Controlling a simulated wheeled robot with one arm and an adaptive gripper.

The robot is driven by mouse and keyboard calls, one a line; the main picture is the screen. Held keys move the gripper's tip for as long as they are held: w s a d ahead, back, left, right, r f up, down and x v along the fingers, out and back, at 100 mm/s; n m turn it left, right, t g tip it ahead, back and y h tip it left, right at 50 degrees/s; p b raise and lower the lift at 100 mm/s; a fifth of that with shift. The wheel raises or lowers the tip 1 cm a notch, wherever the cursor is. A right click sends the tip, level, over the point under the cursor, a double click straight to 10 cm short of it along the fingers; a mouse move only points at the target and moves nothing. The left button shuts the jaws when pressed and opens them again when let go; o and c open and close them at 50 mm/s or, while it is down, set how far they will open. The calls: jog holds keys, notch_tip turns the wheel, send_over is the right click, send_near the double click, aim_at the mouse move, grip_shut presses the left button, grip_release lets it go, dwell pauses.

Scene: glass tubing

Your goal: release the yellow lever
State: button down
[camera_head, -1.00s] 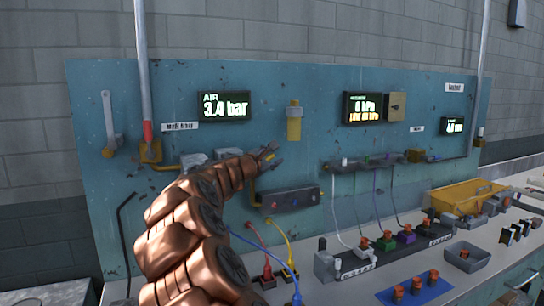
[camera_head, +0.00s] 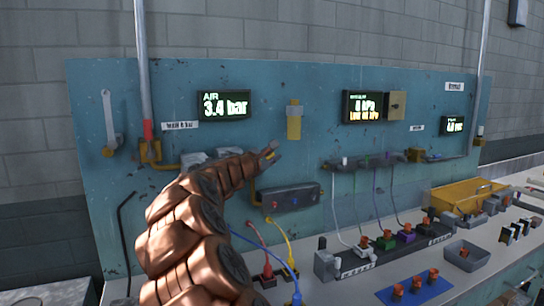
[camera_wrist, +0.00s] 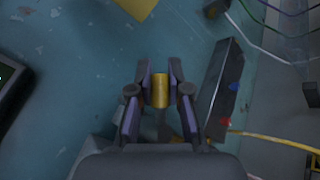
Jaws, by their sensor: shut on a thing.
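The yellow lever (camera_wrist: 160,91) shows in the wrist view, upright between the two fingers of my gripper (camera_wrist: 160,88). The fingers touch it from both sides, and my gripper is shut on it. In the head view my gripper (camera_head: 270,152) is at the blue panel, at the end of my copper-coloured arm. The lever's lower part and its mount are mostly hidden by my gripper and wrist.
A dark box (camera_head: 291,198) with red and blue buttons is just right of my gripper. A yellow block (camera_head: 294,122) is above it on the panel (camera_head: 240,80). Coloured cables hang below. A lit AIR display (camera_head: 224,104) reads 3.4 bar.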

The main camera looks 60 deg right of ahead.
jog(key=shift+r+y+p, duration=0.1)
jog(key=shift+y+p, duration=0.2)
jog(key=shift+p, duration=0.25)
jog(key=shift+m+p, duration=0.3)
jog(key=shift+p, duration=0.2)
jog(key=shift+s+d+f+m+y+p, duration=0.15)
jog(key=shift+m+y+p, duration=0.25)
jog(key=shift+y+p, duration=0.5)
jog(key=f+m+y+p, duration=0.1)
jog(key=p, duration=0.2)
jog(key=shift+d+f+y+p, duration=0.1)
jog(key=shift+f+y+p, duration=0.1)
jog(key=shift+y+p, duration=0.15)
jog(key=shift+f+m+t+y+p, duration=0.35)
jog(key=shift+f+p, duration=0.1)
jog(key=shift+p, duration=0.2)
jog(key=c, duration=1.1)
grip_release()
